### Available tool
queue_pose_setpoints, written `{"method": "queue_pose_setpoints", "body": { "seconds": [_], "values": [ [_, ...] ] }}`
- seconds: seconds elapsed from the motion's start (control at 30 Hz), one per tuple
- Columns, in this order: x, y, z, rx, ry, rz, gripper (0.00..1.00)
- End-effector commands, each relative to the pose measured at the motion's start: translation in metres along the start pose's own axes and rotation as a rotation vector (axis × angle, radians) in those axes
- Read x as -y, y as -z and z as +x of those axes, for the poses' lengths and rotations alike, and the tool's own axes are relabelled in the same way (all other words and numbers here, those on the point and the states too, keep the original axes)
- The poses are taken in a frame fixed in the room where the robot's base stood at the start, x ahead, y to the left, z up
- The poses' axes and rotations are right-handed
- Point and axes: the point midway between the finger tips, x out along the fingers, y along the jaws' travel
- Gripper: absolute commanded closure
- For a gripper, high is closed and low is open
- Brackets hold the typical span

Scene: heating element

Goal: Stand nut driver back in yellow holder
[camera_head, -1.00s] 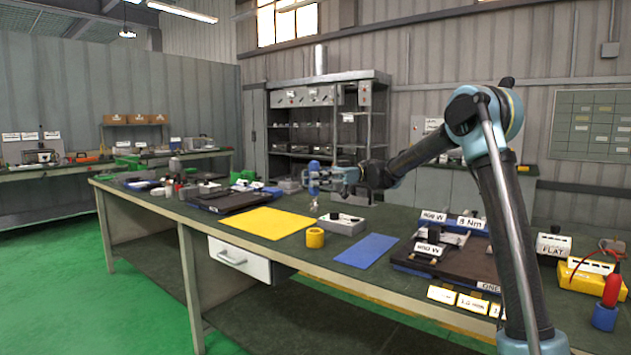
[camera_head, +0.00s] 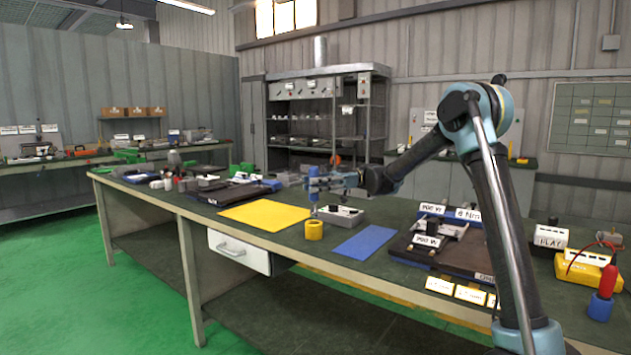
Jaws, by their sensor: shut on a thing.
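The nut driver (camera_head: 313,172) has a blue handle and is held upright, shaft down. My gripper (camera_head: 319,184) is shut on its handle and covers part of it. The yellow holder (camera_head: 314,231) is a small round cup on the green bench top, just below the driver. The driver's lower end is at or just above the holder's rim. At this size I cannot tell whether the tip is inside the opening or behind it.
A yellow mat (camera_head: 262,215) lies left of the holder and a blue mat (camera_head: 365,241) lies right. A red-handled tool (camera_head: 608,279) stands in a blue holder (camera_head: 600,307) at the front right.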

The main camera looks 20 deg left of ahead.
Motion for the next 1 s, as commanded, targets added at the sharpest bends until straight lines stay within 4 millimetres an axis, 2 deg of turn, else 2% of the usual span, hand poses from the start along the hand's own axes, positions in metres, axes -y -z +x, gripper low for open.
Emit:
{"method": "queue_pose_setpoints", "body": {
  "seconds": [0.3, 1.0],
  "values": [
    [0.0000, -0.0112, 0.0001, -0.001, 0.000, 0.000, 1.00],
    [0.0008, -0.0118, 0.0017, -0.001, 0.001, 0.000, 1.00]
  ]
}}
